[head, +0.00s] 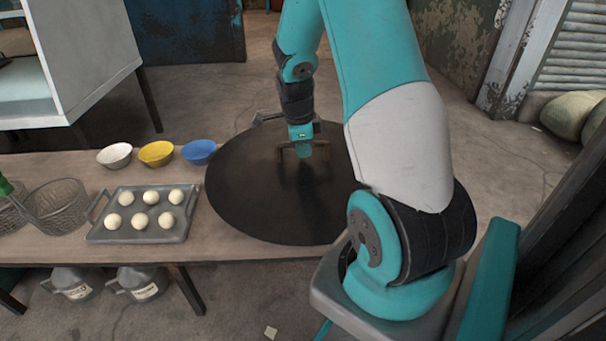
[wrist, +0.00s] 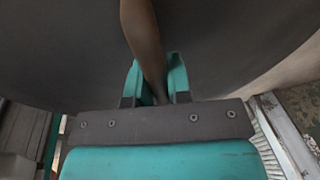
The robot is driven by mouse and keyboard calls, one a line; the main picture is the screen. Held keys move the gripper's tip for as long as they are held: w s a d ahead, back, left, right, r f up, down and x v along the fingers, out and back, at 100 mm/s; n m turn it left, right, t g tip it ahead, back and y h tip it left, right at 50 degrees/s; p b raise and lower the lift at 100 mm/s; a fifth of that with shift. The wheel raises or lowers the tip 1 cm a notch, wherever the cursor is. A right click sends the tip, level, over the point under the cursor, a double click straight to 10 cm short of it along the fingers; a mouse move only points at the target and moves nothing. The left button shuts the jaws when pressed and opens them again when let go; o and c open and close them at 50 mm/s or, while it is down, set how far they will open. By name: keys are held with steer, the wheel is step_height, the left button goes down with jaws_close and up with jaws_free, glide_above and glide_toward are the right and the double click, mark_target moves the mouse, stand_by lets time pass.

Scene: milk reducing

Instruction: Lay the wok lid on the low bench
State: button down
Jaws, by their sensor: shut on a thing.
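The wok lid (head: 245,195) is a large dark disc with a brown handle on top. It lies roughly level, over the right end of a low wooden bench (head: 215,252), and its far edge reaches past the bench's back edge. I cannot tell whether the lid touches the bench or is just above it. My gripper (head: 303,150) is above the lid, shut on its handle. In the wrist view the brown handle (wrist: 143,40) runs between the teal fingers (wrist: 156,82), with the dark lid (wrist: 230,45) filling the background.
On the bench, a grey tray (head: 96,237) of several pale balls stands left of the lid. White (head: 115,156), yellow (head: 156,153) and blue (head: 199,151) bowls are behind it. A wire basket (head: 60,206) is farther left. Jugs (head: 140,282) stand underneath.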

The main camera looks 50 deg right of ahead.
mark_target(302, 160)
steer(key=shift+f+b, duration=1.3)
steer(key=shift+f, duration=1.6)
steer(key=shift+f, duration=0.1)
steer(key=c, duration=1.1)
jaws_free()
steer(key=shift+o, duration=0.2)
